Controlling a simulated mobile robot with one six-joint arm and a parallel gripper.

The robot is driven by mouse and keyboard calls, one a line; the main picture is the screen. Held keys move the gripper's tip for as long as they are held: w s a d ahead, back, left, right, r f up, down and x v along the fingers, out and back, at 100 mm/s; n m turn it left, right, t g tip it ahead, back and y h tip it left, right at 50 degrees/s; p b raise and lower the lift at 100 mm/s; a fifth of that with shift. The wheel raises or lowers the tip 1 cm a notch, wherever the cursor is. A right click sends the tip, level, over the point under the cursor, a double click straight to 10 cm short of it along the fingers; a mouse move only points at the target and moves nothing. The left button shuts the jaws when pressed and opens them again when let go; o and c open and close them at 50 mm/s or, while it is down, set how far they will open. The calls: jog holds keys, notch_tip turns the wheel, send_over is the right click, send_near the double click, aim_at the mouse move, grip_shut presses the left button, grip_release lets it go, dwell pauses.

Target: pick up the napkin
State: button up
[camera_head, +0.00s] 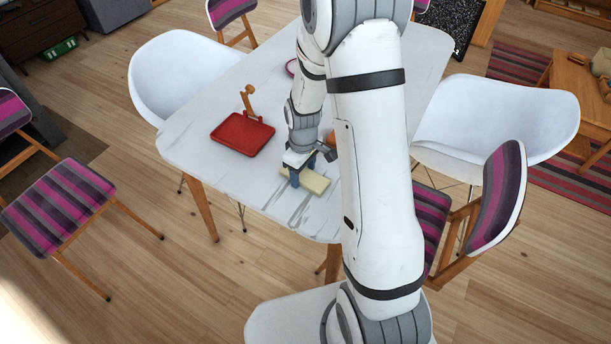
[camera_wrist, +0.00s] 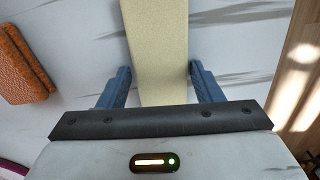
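The napkin (camera_wrist: 160,60) is a pale cream, flat oblong piece on the white table (camera_head: 210,165). It also shows in the head view (camera_head: 312,181), near the table's front edge. My gripper (camera_wrist: 160,80) is open in the wrist view, with one blue finger on each side of the napkin. Gaps show between the fingers and the napkin's sides. In the head view my gripper (camera_head: 300,176) is low at the napkin's left part, and part of the napkin is hidden behind it. I cannot tell whether the fingertips touch the table.
A red tray (camera_head: 243,136) and a wooden stand (camera_head: 248,101) are left of my gripper. An orange-brown item (camera_wrist: 22,68) lies on the table, left in the wrist view. White chairs (camera_head: 180,75) and striped chairs (camera_head: 65,205) surround the table. The table's front left is clear.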

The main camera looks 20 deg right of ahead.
jog(key=c, duration=0.6)
